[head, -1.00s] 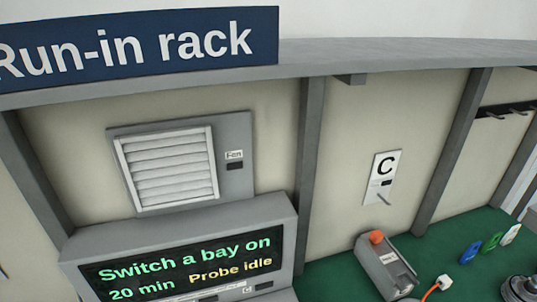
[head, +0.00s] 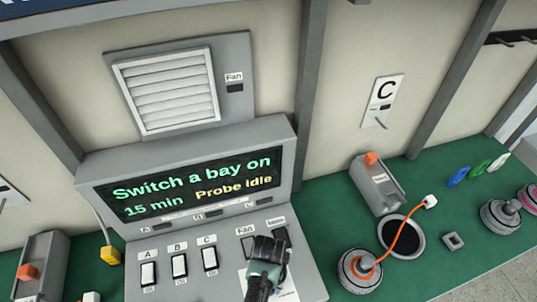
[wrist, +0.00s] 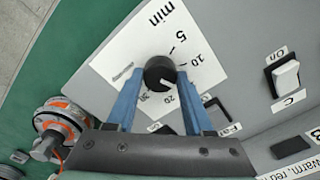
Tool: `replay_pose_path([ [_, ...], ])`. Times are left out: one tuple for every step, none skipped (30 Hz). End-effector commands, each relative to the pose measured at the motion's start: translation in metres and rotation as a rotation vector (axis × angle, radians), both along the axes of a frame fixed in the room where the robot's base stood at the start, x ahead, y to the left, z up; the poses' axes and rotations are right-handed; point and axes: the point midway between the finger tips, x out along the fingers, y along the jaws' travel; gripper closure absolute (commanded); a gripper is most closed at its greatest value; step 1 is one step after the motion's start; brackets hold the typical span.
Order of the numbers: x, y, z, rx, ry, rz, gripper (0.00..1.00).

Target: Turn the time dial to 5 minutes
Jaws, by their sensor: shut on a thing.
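The time dial (wrist: 158,72) is a round black knob on a white scale card (wrist: 135,45) marked min, 5, 10, 20 and 30. Its white mark points to the lower right in the wrist view, between 10 and 20. My gripper (wrist: 158,80) is shut on the dial, with one blue finger on each side. In the head view my gripper (head: 266,255) is over the lower right of the grey console and hides the dial. The console display (head: 190,185) reads "Switch a bay on", "15 min" and "Probe idle".
White switches A (head: 148,273), B (head: 179,265) and C (head: 210,257) stand left of my gripper. A fan panel (head: 170,88) is above. A grey box with an orange top (head: 378,185) and a motor with an orange cable (head: 358,270) stand on the green bench to the right.

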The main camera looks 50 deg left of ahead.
Motion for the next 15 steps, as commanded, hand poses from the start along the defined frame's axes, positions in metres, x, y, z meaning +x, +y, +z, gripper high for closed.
replay_pose_path([
  [0.0006, -0.0005, 0.0018, 0.000, 0.001, 0.043, 1.00],
  [0.0006, -0.0005, 0.0018, 0.000, 0.000, 0.071, 1.00],
  [0.0007, -0.0002, 0.0019, 0.000, -0.001, 0.110, 1.00],
  [0.0008, 0.0000, 0.0019, 0.000, -0.001, 0.139, 1.00],
  [0.0007, 0.0000, 0.0019, 0.000, -0.001, 0.168, 1.00],
  [0.0006, -0.0001, 0.0018, 0.000, -0.001, 0.206, 1.00],
  [0.0006, -0.0002, 0.0017, 0.000, 0.000, 0.234, 1.00],
  [0.0006, -0.0004, 0.0017, 0.000, 0.000, 0.262, 1.00],
  [0.0007, -0.0004, 0.0016, 0.000, 0.000, 0.299, 1.00],
  [0.0008, -0.0004, 0.0017, 0.000, 0.000, 0.328, 1.00],
  [0.0008, -0.0003, 0.0017, 0.001, -0.001, 0.357, 1.00],
  [0.0008, -0.0002, 0.0017, 0.000, -0.001, 0.395, 1.00],
  [0.0008, 0.0000, 0.0017, 0.000, -0.002, 0.424, 1.00],
  [0.0008, 0.0000, 0.0016, 0.000, -0.002, 0.453, 1.00],
  [0.0006, -0.0001, 0.0015, 0.000, -0.001, 0.490, 1.00],
])
